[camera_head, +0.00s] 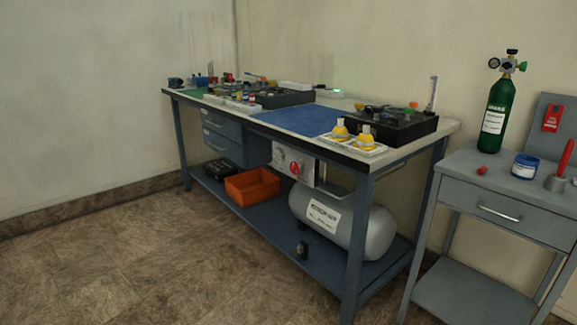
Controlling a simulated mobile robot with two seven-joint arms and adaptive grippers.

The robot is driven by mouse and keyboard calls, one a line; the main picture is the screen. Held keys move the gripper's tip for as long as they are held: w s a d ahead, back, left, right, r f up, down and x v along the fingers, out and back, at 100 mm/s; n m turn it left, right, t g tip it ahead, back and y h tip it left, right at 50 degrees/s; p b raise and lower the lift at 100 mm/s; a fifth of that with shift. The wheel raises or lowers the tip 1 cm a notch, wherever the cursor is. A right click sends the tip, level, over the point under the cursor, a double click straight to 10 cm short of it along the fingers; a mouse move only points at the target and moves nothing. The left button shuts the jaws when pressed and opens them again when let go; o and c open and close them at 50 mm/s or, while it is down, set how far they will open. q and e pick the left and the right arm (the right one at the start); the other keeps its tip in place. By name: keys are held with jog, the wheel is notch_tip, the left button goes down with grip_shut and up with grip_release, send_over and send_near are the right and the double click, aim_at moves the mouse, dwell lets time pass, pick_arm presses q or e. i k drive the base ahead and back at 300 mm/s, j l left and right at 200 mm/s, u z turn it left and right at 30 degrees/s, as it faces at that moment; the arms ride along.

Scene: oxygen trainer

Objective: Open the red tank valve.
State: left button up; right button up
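A red round knob (295,168) sits on the front of a light grey box (281,158) hung under the workbench top. A grey tank (342,222) with a white label lies on the bench's lower shelf, below and right of that box. A green gas cylinder (495,118) stands upright on the side table at the right. Its top carries a black knob (512,52), a gauge and a small green part. I cannot tell which red part is the tank valve, or how far it is turned. Neither of my grippers is in view.
The workbench (440,133) holds a blue mat (300,119), trays and black cases. An orange bin (252,187) sits on its lower shelf. The side table (530,197) holds a blue jar (525,167) and a small red object (482,170). The floor in front is clear.

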aim_at(296, 167)
jog(key=i+j+z, duration=0.1)
jog(key=j, duration=0.35)
jog(key=i+j, duration=0.25)
jog(key=j, duration=0.25)
jog(key=i+j+z, duration=0.15)
jog(key=j, duration=0.3)
jog(key=i+j+z, duration=0.1)
jog(key=j, duration=0.35)
jog(key=i+j, duration=0.15)
jog(key=j, duration=0.35)
jog(key=i+j+z, duration=0.15)
jog(key=j, duration=0.35)
jog(key=j+z, duration=0.1)
jog(key=j, duration=0.4)
